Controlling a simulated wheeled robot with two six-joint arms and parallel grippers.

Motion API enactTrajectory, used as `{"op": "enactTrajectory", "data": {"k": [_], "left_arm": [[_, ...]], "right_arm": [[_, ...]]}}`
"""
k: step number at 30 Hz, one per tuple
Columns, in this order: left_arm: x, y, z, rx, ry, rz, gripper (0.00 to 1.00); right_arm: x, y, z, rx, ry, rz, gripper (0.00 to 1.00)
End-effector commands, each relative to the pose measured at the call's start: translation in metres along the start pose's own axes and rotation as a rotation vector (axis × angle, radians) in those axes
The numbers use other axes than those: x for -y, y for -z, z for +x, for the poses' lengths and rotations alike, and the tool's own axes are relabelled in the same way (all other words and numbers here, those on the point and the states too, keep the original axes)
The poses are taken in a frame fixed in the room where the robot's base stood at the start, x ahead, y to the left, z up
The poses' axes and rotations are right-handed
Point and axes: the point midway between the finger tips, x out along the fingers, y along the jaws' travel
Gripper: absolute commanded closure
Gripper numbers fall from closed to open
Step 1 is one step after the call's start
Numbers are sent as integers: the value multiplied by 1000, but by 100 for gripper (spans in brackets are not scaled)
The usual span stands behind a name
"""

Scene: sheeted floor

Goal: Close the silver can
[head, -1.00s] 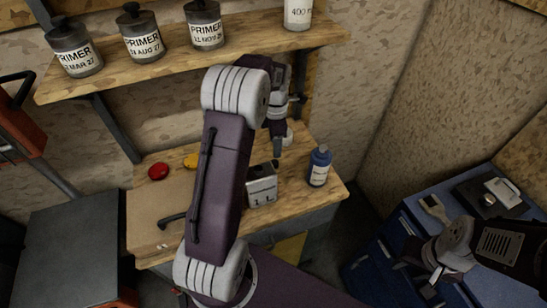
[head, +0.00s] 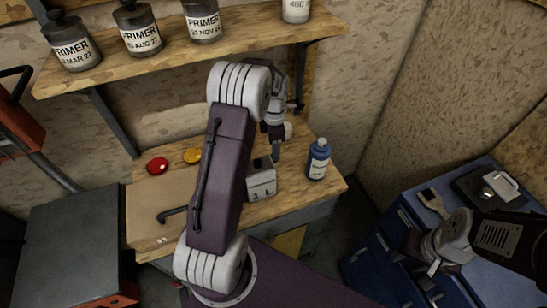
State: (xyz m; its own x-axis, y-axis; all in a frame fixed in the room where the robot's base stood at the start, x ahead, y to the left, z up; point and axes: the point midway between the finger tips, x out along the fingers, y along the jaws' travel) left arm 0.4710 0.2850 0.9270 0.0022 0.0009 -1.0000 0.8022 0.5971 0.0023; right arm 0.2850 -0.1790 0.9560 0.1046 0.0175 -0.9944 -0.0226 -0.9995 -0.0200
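The silver can (head: 262,185), with a "1 L" label, stands on the wooden workbench. A dark piece (head: 262,162) shows at its top; I cannot tell whether it is seated on the opening. My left arm crosses the middle of the head view and hides part of the can's left side. My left gripper (head: 276,148) points down just above and behind the can's top right; its finger gap is not clear. My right gripper (head: 427,258) hangs in front of the blue drawer cabinet at the right, with its fingers apart and nothing visible between them.
A blue bottle (head: 318,160) stands close to the can's right. Red (head: 157,166) and yellow (head: 192,156) round lids lie on the bench (head: 325,190) at the left, near a dark hooked tool (head: 172,214). Primer jars (head: 138,28) line the shelf above. A brush (head: 433,202) lies on the blue cabinet (head: 395,235).

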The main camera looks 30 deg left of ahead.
Motion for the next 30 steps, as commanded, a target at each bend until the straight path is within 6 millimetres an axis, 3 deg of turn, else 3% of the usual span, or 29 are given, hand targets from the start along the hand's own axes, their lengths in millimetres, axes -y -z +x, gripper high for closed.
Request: {"op": "enactTrajectory", "data": {"k": [8,19,20,25,30], "left_arm": [[0,3,40,-1,4,0,46],[-1,3,43,0,1,0,46],[-1,3,43,0,1,0,52],[-1,3,43,0,1,0,99],[-1,3,43,0,1,0,100]], "right_arm": [[0,0,-2,0,0,0,64],[0,0,-2,0,0,0,64],[0,0,-2,0,0,0,64],[0,0,-2,0,0,0,64],[0,0,-2,0,0,0,64]]}}
